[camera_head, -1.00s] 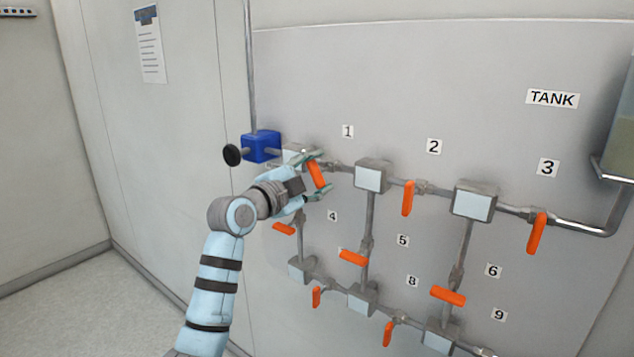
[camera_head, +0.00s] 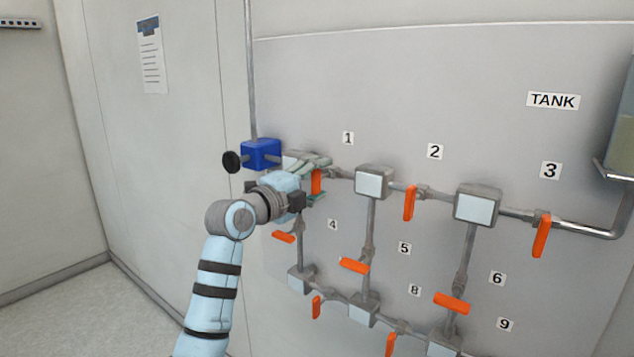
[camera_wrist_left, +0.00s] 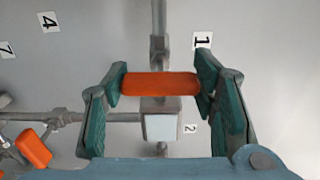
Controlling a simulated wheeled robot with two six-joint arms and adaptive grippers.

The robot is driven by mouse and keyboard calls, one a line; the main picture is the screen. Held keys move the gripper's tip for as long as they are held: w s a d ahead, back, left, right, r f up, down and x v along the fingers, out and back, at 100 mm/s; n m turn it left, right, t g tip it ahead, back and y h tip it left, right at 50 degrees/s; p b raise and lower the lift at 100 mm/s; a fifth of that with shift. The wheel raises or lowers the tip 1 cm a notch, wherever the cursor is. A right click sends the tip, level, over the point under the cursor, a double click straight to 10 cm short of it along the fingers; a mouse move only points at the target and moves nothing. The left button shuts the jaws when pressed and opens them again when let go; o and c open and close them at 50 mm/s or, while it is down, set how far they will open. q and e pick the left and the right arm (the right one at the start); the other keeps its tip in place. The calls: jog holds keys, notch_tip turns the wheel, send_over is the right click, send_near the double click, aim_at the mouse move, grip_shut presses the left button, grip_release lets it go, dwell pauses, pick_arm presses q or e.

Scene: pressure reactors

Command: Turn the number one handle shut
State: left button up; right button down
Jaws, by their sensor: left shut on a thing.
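The number one handle (camera_head: 316,181) is orange and hangs down from the top pipe, below and left of the "1" label (camera_head: 348,138). It also shows in the left wrist view (camera_wrist_left: 160,84), lying across the pipe. My left gripper (camera_head: 318,180) is around it, with the green fingers (camera_wrist_left: 160,85) touching its two ends. The gripper is shut on the handle. Part of the handle is hidden by the gripper in the head view. My right gripper is not in view.
The handles of number two (camera_head: 409,203) and number three (camera_head: 541,236) hang down to the right. Below are more orange handles, such as one (camera_head: 354,265) near the "5" label. A blue block (camera_head: 261,154) with a black knob (camera_head: 231,161) sits left. Grey junction boxes (camera_head: 373,181) stand out from the panel.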

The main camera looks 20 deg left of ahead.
pick_arm(q)
jog(key=shift+f, duration=0.15)
jog(key=o, duration=1.2)
jog(key=shift+c, duration=0.2)
jog(key=shift+s, duration=0.1)
jog(key=v, duration=1.2)
jog(key=shift+d, duration=0.1)
